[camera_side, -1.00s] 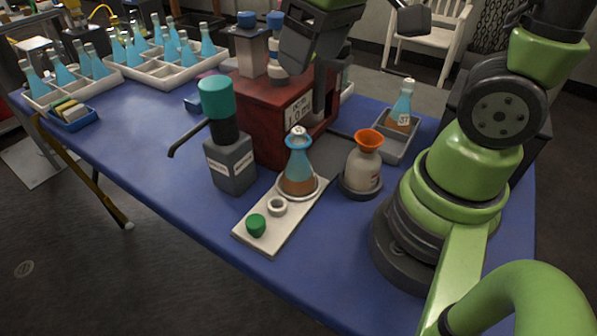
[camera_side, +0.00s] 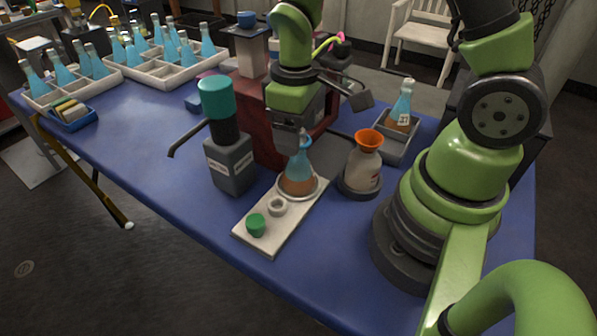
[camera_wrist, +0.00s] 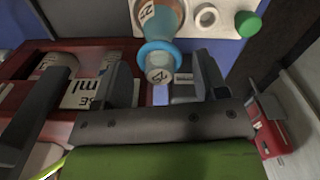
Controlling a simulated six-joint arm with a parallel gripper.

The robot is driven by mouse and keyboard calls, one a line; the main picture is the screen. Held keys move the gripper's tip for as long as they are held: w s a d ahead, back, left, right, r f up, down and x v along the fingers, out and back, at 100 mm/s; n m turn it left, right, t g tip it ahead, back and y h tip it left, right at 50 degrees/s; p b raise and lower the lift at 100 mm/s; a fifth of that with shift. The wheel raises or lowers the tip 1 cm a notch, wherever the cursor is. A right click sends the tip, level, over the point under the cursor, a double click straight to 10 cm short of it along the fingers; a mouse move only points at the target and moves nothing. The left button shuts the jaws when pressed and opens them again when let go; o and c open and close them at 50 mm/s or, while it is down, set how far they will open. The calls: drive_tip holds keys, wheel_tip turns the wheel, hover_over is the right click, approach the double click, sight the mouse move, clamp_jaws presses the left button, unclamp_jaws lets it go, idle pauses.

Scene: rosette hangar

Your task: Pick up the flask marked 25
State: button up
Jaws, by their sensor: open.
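A conical flask (camera_side: 298,178) with a blue upper part and brown lower part stands upright in a ring on a white board (camera_side: 262,240). In the wrist view, this flask (camera_wrist: 165,22) shows a label that seems to read 25, partly cut off by the frame's top edge. My gripper (camera_side: 298,138) points down over the flask's top in the side view. In the wrist view, my gripper (camera_wrist: 165,75) is open, with one finger on each side of the flask's neck and pale top. The fingers seem apart from the glass; contact is hard to tell.
A red box (camera_side: 262,140) stands close behind the flask. A grey pump bottle (camera_side: 230,165) is to its left and an orange-topped bottle (camera_side: 364,165) to its right. Another flask (camera_side: 402,108) sits in a grey tray (camera_side: 392,157). The blue table (camera_side: 180,215) is clear at front left.

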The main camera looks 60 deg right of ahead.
sight(299, 165)
drive_tip(key=shift+s+f, duration=0.15)
drive_tip(key=shift+f, duration=1.8)
drive_tip(key=c, duration=0.9)
drive_tip(key=shift+r, duration=0.2)
